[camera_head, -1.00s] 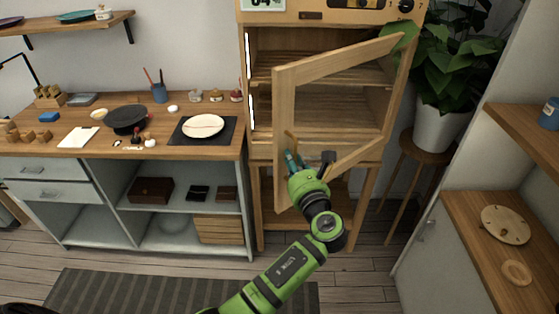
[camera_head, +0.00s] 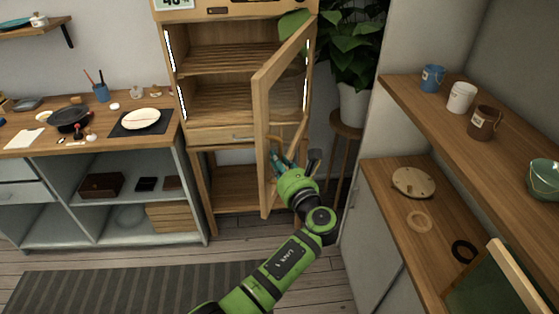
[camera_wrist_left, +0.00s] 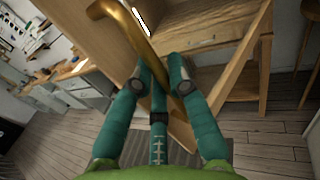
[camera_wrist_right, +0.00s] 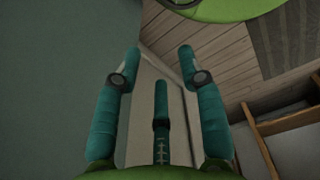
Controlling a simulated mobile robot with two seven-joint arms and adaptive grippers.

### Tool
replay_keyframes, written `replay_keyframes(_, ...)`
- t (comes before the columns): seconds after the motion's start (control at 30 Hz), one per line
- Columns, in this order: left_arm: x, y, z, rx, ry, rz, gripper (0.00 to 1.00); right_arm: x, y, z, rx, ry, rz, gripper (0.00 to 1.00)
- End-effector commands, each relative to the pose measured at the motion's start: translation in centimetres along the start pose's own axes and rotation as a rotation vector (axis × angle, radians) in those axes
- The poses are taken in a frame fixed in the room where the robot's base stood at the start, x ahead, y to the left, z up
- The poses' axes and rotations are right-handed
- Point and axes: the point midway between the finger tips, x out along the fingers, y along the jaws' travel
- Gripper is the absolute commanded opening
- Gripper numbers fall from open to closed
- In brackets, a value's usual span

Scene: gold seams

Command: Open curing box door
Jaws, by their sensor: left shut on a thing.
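The curing box (camera_head: 178,75) is a tall wooden cabinet with slatted shelves, at the middle of the head view. Its framed door (camera_head: 264,120) stands well open, swung out from the right side, and the shelves show beside it. My left gripper (camera_head: 282,160) is at the lower free edge of the door. In the left wrist view, its teal fingers (camera_wrist_left: 165,80) are shut on the curved brass door handle (camera_wrist_left: 128,25). My right gripper (camera_wrist_right: 158,65) shows only in its own wrist view, with fingers apart and nothing between them.
A workbench (camera_head: 40,146) with dishes stands left of the box. A plant on a wooden stool (camera_head: 347,130) is close behind the door on the right. Shelves with cups (camera_head: 461,97) run along the right. A striped rug (camera_head: 110,290) lies on the floor at left.

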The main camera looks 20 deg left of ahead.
Motion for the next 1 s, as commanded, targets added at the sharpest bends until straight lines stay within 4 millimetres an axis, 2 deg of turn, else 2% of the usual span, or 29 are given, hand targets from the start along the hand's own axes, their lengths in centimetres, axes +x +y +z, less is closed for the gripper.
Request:
replay_keyframes(0.4,-0.1,0.0,-0.4,0.003,0.007,0.001,0.0,0.0,-0.9,-0.2,0.003,0.003,-0.011,0.4)
replay_keyframes(0.43,-0.1,0.0,-0.4,0.003,0.008,0.002,0.21,0.0,-0.9,-0.2,0.003,0.003,-0.011,0.4)
replay_keyframes(0.5,0.0,0.0,-0.4,0.003,0.007,0.002,0.42,0.0,-0.9,-0.2,0.003,0.003,-0.011,0.4)
replay_keyframes(0.73,0.0,0.0,-0.2,0.001,0.003,0.0,0.42,0.0,-0.7,-0.1,0.001,0.001,-0.009,0.4)
replay_keyframes(0.87,0.0,0.0,0.1,0.0,0.002,0.0,0.42,0.0,0.1,0.4,-0.003,-0.006,0.001,0.4)
replay_keyframes(1.0,0.0,-0.1,1.7,-0.005,0.0,0.0,0.42,0.0,-0.1,0.3,-0.002,-0.004,-0.001,0.4)
